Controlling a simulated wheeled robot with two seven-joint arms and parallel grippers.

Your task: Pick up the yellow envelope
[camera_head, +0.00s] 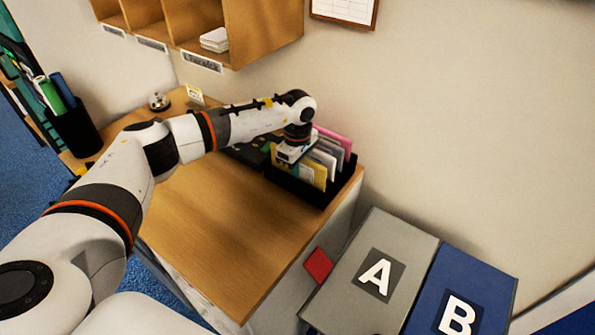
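The yellow envelope (319,176) stands upright in the front part of a black desk rack (317,195), ahead of white or grey envelopes and a pink one. My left gripper (287,158) is over the rack's left end, pointing down at the top of the yellow envelope's left side. It hides part of the envelope. The fingers are too small and covered to tell whether they are open or touch it. My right gripper is not in view.
White and grey envelopes (328,155) and a pink envelope (338,141) stand close behind the yellow one. The desk (225,225) is clear in front. Wooden pigeonholes (262,30) hang above. A bell (159,102) stands at the back left. Bins A (399,245) and B (483,277) are at right.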

